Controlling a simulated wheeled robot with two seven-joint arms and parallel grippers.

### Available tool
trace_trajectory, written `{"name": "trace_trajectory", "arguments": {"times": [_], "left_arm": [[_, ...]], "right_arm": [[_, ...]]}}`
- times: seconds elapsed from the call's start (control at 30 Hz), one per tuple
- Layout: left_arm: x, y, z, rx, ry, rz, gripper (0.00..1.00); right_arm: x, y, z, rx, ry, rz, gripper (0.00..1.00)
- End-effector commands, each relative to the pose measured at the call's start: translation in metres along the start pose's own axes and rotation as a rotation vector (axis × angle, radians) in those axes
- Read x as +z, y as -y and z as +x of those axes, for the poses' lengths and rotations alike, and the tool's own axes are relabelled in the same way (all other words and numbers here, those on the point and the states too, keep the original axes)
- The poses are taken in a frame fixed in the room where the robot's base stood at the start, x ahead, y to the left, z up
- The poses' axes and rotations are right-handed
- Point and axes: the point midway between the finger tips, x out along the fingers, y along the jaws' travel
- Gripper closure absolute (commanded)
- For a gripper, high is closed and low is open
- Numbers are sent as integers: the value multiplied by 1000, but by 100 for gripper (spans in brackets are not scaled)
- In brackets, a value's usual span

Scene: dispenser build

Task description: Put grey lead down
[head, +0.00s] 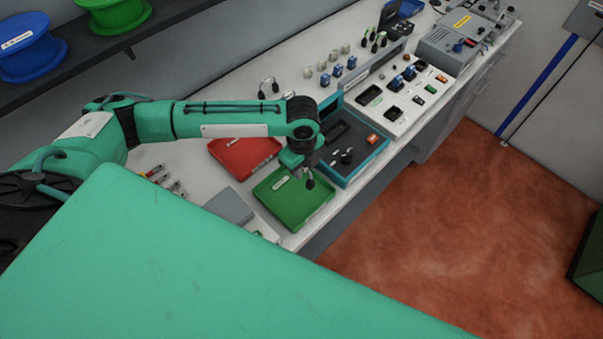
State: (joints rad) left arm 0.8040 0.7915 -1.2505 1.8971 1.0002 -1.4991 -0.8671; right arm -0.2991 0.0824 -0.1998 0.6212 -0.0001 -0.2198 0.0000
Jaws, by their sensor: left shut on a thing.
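My left gripper (305,173) points down over the green tray (290,208), near its upper right part. It is shut on a small dark grey thing, which I take to be the grey lead (310,184). The lead is small here and partly hidden by the gripper. I cannot tell whether it touches the tray. My right gripper is not in view.
A red tray (243,154) lies left of the green one, and a grey flat panel (229,206) lies below it. A teal-edged tray (352,150) with small dark parts and an orange piece stands just right. Grey equipment (452,45) stands farther back.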

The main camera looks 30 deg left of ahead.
Motion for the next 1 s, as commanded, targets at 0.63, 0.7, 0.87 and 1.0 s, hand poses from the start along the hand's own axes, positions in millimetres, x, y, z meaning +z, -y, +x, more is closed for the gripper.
{"name": "trace_trajectory", "arguments": {"times": [0.63, 0.7, 0.87, 1.0], "left_arm": [[0, 0, 45, -1, 0, 1, 100], [0, 0, 47, 0, 0, 0, 100], [0, 0, 47, 0, 0, 0, 65], [0, 0, 47, 0, 0, 0, 65]], "right_arm": [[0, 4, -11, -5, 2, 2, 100], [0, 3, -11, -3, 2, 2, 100], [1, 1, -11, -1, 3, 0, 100], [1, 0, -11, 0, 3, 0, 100]]}}
